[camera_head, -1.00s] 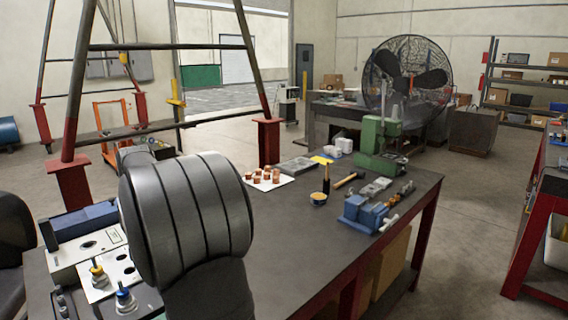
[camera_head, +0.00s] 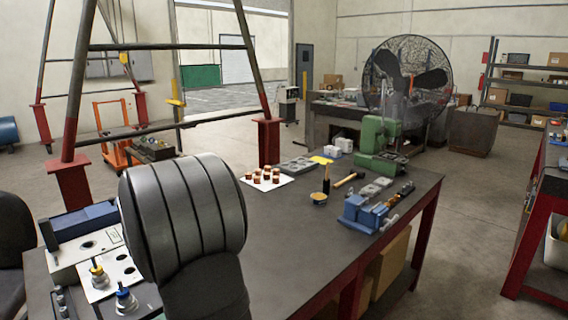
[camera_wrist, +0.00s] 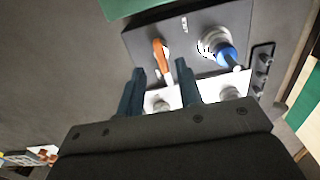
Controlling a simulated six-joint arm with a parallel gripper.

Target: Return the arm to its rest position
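My gripper (camera_wrist: 160,68) shows in the wrist view with its two dark fingers apart and nothing held between them. Beyond the fingertips is a grey mould base (camera_wrist: 188,38). An orange-topped piece (camera_wrist: 161,52) and a blue-topped piece (camera_wrist: 224,52) stand on it. A white plate with round metal parts (camera_wrist: 235,84) lies nearer, partly hidden by the fingers. In the head view my grey arm hides the gripper.
The dark workbench (camera_head: 290,232) has free room in its middle. A blue vise (camera_head: 365,212), green press (camera_head: 378,148), hammer (camera_head: 348,180), small pot (camera_head: 319,198) and white sheet with several copper-coloured cylinders (camera_head: 283,182) stand toward the back and right.

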